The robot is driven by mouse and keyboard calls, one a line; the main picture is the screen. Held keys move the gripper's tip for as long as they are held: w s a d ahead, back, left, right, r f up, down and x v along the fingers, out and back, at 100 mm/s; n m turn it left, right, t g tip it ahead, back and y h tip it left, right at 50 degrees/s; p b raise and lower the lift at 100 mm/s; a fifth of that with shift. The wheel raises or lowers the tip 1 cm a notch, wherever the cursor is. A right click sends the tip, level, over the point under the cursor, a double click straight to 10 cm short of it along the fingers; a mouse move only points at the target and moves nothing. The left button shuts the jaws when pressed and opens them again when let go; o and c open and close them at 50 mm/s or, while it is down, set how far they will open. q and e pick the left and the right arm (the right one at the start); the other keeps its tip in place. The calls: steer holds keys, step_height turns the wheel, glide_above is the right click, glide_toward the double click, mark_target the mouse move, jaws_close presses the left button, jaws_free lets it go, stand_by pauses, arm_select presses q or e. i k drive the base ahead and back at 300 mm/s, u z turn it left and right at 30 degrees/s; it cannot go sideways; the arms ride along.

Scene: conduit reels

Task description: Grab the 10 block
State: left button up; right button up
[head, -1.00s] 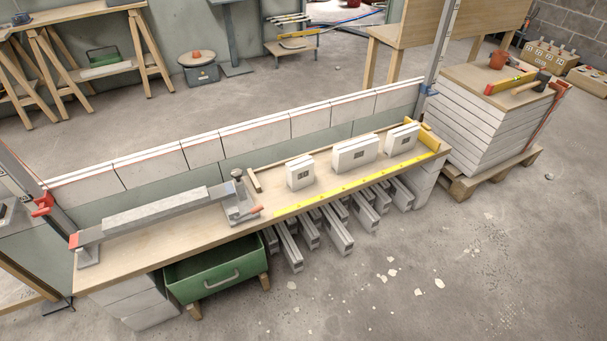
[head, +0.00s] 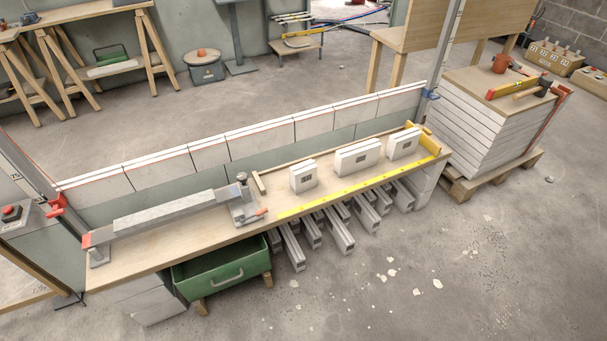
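Three white blocks with small dark number labels stand apart in a row on the wooden bench (head: 235,238) in the head view. The left block (head: 303,187) is small, the middle block (head: 357,168) is the widest, and the right block (head: 403,151) is small. The labels are too small to read with certainty, so I cannot tell which one is the 10 block. Neither of my grippers is in view.
A yellow ruler strip (head: 345,189) runs along the bench front. A clamp (head: 245,207) and long grey bar (head: 170,213) occupy the left half. A green drawer (head: 222,280) and several grey channels (head: 291,248) sit below.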

mark_target(302, 176)
steer(key=u, duration=0.05)
steer(key=k, duration=0.5)
steer(key=z, duration=0.55)
steer(key=i, duration=1)
steer(key=u, duration=0.65)
steer(key=i, duration=0.75)
steer(key=u, duration=0.65)
